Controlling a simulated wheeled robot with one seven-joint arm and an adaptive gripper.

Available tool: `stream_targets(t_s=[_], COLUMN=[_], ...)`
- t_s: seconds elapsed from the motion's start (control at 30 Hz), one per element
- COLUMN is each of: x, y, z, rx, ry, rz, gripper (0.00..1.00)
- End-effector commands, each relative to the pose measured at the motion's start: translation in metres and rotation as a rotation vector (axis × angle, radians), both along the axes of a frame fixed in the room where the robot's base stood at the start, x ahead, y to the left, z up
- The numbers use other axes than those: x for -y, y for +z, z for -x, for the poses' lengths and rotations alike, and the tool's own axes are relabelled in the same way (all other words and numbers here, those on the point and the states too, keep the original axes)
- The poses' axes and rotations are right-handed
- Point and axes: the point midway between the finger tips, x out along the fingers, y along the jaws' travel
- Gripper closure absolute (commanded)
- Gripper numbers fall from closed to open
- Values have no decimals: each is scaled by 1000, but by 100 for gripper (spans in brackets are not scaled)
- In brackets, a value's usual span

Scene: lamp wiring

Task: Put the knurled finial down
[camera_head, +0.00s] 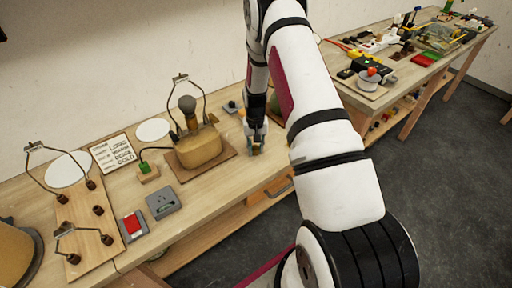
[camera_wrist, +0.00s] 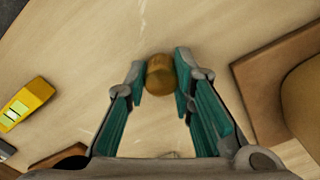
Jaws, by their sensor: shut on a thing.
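The knurled finial (camera_wrist: 160,75) is a small brass-brown cylinder between my fingertips in the wrist view. My gripper (camera_wrist: 162,82) has teal-padded fingers and is shut on it. In the head view my gripper (camera_head: 256,150) points down close to the wooden bench top, right of the lamp base. The finial is too small there to make out clearly. I cannot tell whether it touches the bench.
A lamp with a tan body (camera_head: 198,147) and a bulb stands on a wooden board left of my gripper. The board's edge (camera_wrist: 245,95) shows at right in the wrist view. A yellow device (camera_wrist: 27,103) lies at left. Bench around the finial is bare.

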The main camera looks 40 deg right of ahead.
Motion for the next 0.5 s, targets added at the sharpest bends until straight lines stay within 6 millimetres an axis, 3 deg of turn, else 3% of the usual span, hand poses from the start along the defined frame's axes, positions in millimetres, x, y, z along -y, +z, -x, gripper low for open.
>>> stream_targets(t_s=[0.1,0.13,0.2,0.5], x=[0,0,0,0], y=[-3,-3,-2,-1], z=[0,0,0,0], rx=[-1,-1,-1,0], ry=[0,0,0,0], rz=[-1,-1,-1,0], gripper=[100,70,57,57])
